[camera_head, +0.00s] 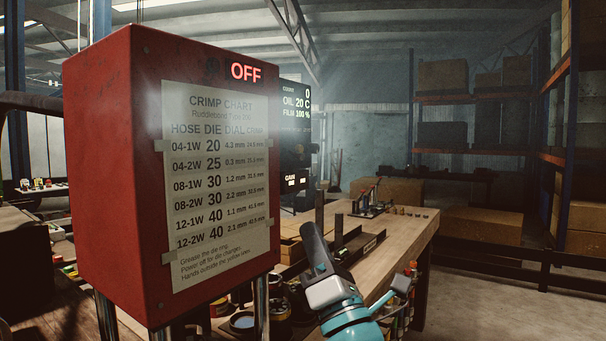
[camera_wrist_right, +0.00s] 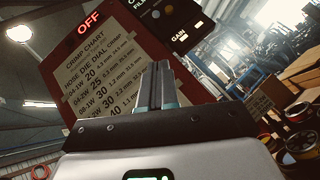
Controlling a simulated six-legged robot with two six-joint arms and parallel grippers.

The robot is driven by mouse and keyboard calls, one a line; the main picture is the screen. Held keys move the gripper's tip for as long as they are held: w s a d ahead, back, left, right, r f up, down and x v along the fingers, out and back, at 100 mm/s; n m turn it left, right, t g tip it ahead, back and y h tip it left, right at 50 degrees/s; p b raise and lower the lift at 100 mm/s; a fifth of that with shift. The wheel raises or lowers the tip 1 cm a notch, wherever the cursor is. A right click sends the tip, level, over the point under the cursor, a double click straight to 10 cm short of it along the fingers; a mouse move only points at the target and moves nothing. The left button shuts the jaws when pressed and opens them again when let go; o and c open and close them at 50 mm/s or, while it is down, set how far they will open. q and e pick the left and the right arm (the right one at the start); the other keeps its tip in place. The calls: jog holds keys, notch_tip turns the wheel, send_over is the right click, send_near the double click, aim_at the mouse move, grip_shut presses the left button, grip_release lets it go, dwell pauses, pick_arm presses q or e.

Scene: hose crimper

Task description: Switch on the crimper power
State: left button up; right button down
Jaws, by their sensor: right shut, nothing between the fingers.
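The crimper's red housing (camera_head: 110,160) fills the left of the head view, with a lit red OFF sign (camera_head: 246,72) at its top. A paper crimp chart (camera_head: 218,180) is taped to its front. My right gripper (camera_head: 312,232) is to the right of the housing's lower edge, pointing up, shut and empty. In the right wrist view, its closed fingers (camera_wrist_right: 156,70) overlap the chart (camera_wrist_right: 98,60), below and right of the OFF sign (camera_wrist_right: 88,23). I cannot make out a power switch in either view. My left gripper is not in view.
A dark panel (camera_head: 295,115) with oil and film readouts stands behind the housing, with a small GAIN display (camera_head: 293,180) below. A wooden bench (camera_head: 385,245) with small parts runs to the right. Shelves with boxes (camera_head: 443,77) stand at the back. Floor at right is clear.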

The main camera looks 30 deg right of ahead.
aim_at(296, 156)
pick_arm(q)
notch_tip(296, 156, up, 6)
jog(key=p, duration=0.5)
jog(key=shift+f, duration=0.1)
pick_arm(e)
jog(key=s+d+r+x, duration=0.1)
jog(key=x, duration=1.1)
jog(key=shift+s+d+r, duration=0.15)
jog(key=shift+s+d, duration=0.1)
jog(key=shift+d, duration=0.05)
jog(key=shift+s+d, duration=0.1)
